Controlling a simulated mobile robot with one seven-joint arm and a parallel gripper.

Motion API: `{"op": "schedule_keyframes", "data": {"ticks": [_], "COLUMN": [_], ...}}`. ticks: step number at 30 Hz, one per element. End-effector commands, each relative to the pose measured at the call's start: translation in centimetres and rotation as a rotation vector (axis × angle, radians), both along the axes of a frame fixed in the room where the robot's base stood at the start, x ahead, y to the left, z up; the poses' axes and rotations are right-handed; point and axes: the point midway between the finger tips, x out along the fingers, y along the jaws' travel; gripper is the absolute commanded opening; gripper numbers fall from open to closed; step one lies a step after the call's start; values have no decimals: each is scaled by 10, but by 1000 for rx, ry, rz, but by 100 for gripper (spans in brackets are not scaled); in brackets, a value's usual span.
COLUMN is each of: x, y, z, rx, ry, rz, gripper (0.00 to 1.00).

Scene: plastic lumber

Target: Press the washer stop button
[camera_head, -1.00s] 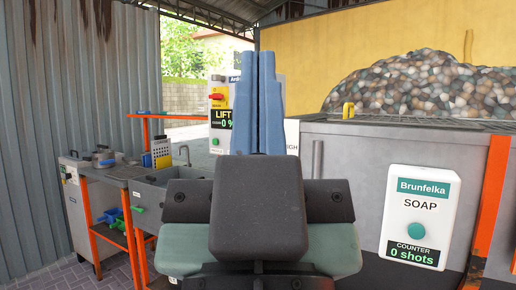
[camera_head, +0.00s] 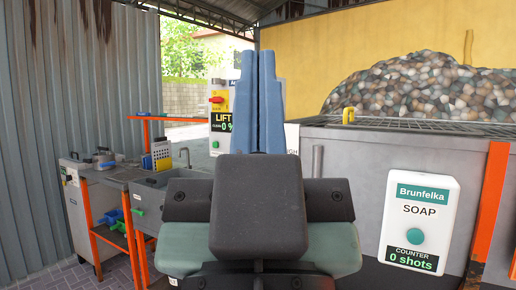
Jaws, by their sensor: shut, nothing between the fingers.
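My gripper (camera_head: 257,62) is in the middle of the head view, its two blue fingers upright and pressed together with nothing between them. The dark body of my arm fills the lower centre. I cannot make out a button marked as the washer stop. A panel labelled LIFT (camera_head: 221,120) stands behind the fingers, with a red switch (camera_head: 217,100) on a yellow plate and a small green button (camera_head: 215,145). The fingers cover its right part. A grey metal tank (camera_head: 355,165) with a mesh top stands at the right; I cannot tell whether it is the washer.
A white Brunfelka SOAP box (camera_head: 420,195) with a green button (camera_head: 414,236) and a "0 shots" counter is near right. An orange post (camera_head: 490,200) stands beside it. At the left are a sink bench (camera_head: 150,195) and a corrugated wall (camera_head: 75,80).

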Motion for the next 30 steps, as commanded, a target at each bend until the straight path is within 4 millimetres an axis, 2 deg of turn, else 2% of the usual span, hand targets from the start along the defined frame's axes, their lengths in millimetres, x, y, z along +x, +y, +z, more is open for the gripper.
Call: {"op": "schedule_keyframes", "data": {"ticks": [1,5,15,18,21,23,30], "x": [0,0,0,0,0,0,0], "y": [0,0,1,1,1,1,1], "z": [21,61,180,208,225,229,226], "rx": [0,0,0,-1,-1,-1,-1], "ry": [0,-1,-1,-1,-1,-1,0], "rz": [0,0,1,2,2,2,2], "gripper": [0,0,0,0,0,0,0]}}
